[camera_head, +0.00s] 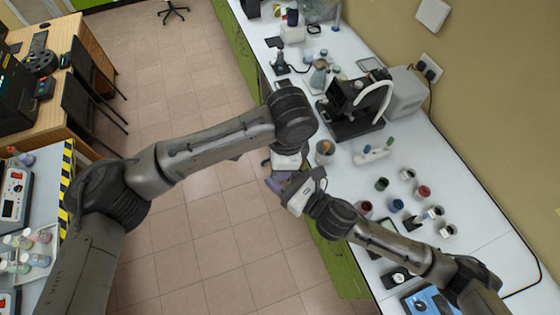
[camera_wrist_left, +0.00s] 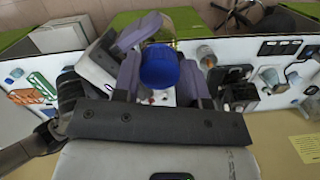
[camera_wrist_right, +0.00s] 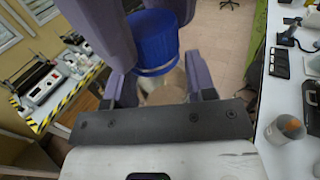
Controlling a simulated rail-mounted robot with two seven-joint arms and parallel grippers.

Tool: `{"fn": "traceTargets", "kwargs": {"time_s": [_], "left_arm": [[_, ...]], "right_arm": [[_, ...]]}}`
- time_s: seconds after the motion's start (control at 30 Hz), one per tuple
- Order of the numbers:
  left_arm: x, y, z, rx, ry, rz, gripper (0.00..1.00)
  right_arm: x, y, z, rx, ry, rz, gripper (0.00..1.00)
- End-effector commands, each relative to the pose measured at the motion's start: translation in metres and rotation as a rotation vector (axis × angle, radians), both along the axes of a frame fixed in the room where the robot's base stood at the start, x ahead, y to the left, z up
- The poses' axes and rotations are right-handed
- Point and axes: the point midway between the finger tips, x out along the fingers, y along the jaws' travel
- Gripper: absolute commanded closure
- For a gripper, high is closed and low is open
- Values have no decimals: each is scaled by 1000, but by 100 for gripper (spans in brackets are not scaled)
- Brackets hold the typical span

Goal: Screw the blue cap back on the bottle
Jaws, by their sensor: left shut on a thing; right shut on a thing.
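The blue cap (camera_wrist_right: 154,38) sits at the top of the clear bottle (camera_wrist_right: 165,88) in the right wrist view; whether its thread is engaged cannot be told. My right gripper (camera_wrist_right: 162,78) is shut on the bottle, its purple fingers on either side of the glass. My left gripper (camera_wrist_left: 160,75) is shut on the blue cap, which also shows between its fingers in the left wrist view (camera_wrist_left: 160,62). In the head view both grippers meet over the gap in front of the bench, and the cap and bottle are largely hidden there.
A white bench (camera_head: 460,205) on the right carries a black microscope (camera_head: 350,105), a beaker (camera_head: 325,152) and several small jars and caps. Tiled floor (camera_head: 220,220) lies below the arms. A side table (camera_head: 55,200) with equipment and bottles stands left.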

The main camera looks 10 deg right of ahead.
Motion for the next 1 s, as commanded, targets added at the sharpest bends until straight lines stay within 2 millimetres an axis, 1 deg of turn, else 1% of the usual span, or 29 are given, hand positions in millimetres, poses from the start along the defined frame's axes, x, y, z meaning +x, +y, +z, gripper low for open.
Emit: {"fn": "traceTargets", "kwargs": {"time_s": [0.03,0.1,0.4,1.0], "left_arm": [[0,0,1,-2,-2,-103,82],[0,0,0,-1,-2,-255,82],[1,0,0,0,-2,-903,82],[1,-2,-1,-1,0,-2159,82]], "right_arm": [[0,0,0,0,0,0,100],[0,0,0,-1,1,0,100],[0,0,0,0,1,0,100],[0,0,0,-1,1,-1,100]]}}
